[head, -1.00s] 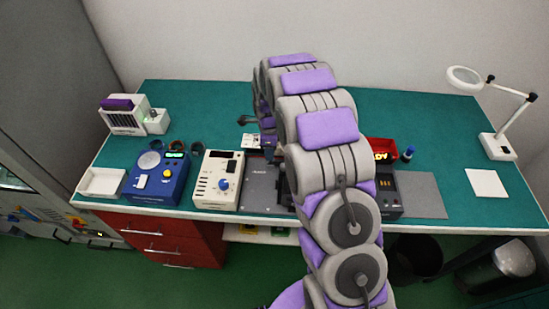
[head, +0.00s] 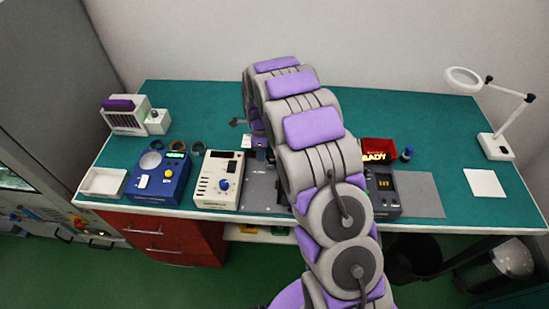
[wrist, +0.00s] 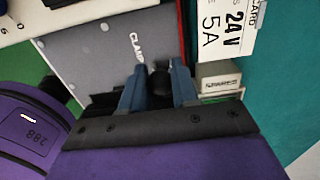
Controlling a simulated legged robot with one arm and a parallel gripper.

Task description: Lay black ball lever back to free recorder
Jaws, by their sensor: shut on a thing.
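In the wrist view, my gripper (wrist: 158,87) has its two blue-grey fingers on either side of a black ball (wrist: 160,82), the knob of the lever, and is shut on it. The lever's shaft is hidden below the ball and fingers. The ball is over the lower end of a grey plate (wrist: 108,50) marked "CLAMP". That plate also shows in the head view (head: 262,190), where my arm hides the ball and most of the gripper. I cannot make out the recorder with certainty.
A white "24V 5A" card (wrist: 225,25) lies close right of the gripper. Left of the plate stand a cream unit (head: 217,182) and a blue unit (head: 158,180). Right are a dark unit (head: 384,190), a red "READY" display (head: 378,150) and a magnifier lamp (head: 497,145).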

